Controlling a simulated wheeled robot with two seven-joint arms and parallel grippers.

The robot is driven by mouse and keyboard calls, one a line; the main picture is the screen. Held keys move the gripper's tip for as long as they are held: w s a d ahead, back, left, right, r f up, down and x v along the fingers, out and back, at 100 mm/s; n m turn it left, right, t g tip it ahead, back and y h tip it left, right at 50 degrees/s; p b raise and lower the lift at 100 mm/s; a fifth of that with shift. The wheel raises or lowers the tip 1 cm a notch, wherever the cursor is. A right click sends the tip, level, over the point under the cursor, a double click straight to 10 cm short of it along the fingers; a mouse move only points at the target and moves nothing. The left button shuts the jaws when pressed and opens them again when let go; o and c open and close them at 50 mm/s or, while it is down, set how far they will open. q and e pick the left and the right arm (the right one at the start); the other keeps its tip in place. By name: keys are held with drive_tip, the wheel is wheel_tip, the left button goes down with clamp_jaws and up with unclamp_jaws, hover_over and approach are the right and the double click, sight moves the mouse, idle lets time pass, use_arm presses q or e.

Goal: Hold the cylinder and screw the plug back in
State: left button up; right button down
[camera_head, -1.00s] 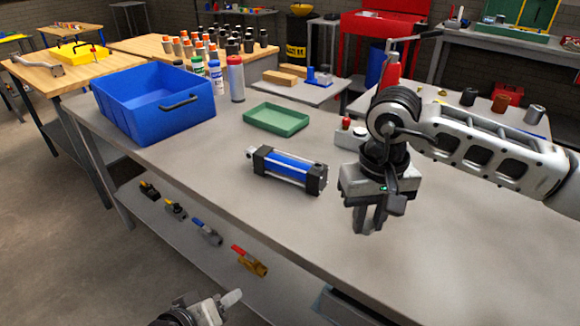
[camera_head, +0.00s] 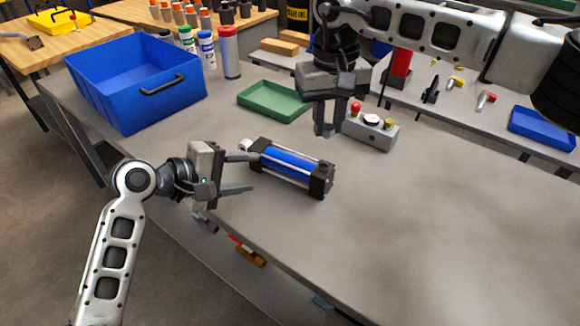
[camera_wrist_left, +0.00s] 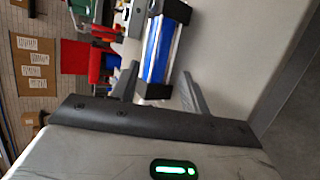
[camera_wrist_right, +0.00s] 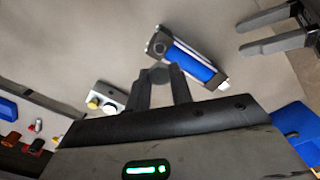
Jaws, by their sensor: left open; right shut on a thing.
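The cylinder (camera_head: 290,165), a blue body with black end caps, lies on the grey table; it also shows in the left wrist view (camera_wrist_left: 158,50) and right wrist view (camera_wrist_right: 195,62). My left gripper (camera_head: 255,172) is open at the cylinder's left end. In the left wrist view its fingers (camera_wrist_left: 160,70) lie on either side of the near end cap; contact cannot be told. My right gripper (camera_head: 323,132) is above and behind the cylinder, pointing down. In the right wrist view its fingers are shut on a small dark round piece, apparently the plug (camera_wrist_right: 160,73).
A green tray (camera_head: 274,113) lies behind the cylinder. A control box (camera_head: 370,137) with coloured buttons stands to its right, close to my right gripper. A blue bin (camera_head: 120,100) and bottles (camera_head: 229,55) stand at the back left. The table's right front is clear.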

use_arm(q)
drive_tip(key=x, duration=1.2)
clamp_jaws()
use_arm(e)
hover_over(323, 169)
drive_tip(key=shift+f, duration=2.5)
